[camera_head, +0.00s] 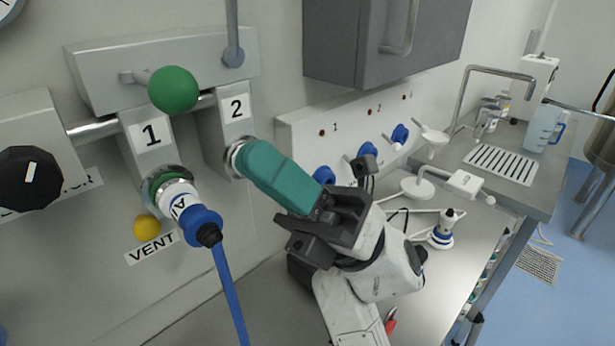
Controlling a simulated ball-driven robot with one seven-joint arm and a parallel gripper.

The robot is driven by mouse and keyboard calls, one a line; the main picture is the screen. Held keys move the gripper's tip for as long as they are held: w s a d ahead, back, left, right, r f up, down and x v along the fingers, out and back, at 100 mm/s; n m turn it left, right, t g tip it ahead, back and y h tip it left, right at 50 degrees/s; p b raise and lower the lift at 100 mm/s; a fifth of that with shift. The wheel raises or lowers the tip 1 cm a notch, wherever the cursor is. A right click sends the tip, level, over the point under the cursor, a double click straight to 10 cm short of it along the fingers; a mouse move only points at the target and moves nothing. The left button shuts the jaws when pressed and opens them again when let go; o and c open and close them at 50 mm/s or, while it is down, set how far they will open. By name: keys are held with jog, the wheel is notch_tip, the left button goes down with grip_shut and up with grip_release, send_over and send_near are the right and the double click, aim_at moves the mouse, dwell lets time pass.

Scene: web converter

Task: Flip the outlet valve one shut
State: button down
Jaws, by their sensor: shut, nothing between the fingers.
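A grey block labelled 1 (150,135) sits on the wall manifold at the left. A green ball knob (173,89) on a short rod stands just above it. A white and blue hose fitting (190,212) hangs from block 1. A block labelled 2 (236,108) is to its right, with a teal piece (280,177) sticking out below it. My gripper (322,218) is shut with nothing held, at the lower right end of the teal piece. It overlaps that end, and I cannot tell if they touch. It is well right of and below the green knob.
A blue hose (230,295) runs down from the fitting. A black dial (30,178) and a yellow button (147,228) are on the wall. A grey cabinet (345,45) hangs above. Blue taps (400,133) numbered 1 to 3 and a steel bench (520,185) lie to the right.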

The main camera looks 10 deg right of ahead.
aim_at(194, 105)
jog(key=shift+p+x, duration=0.85)
jog(key=shift+x, duration=1.55)
jog(key=shift+d, duration=0.1)
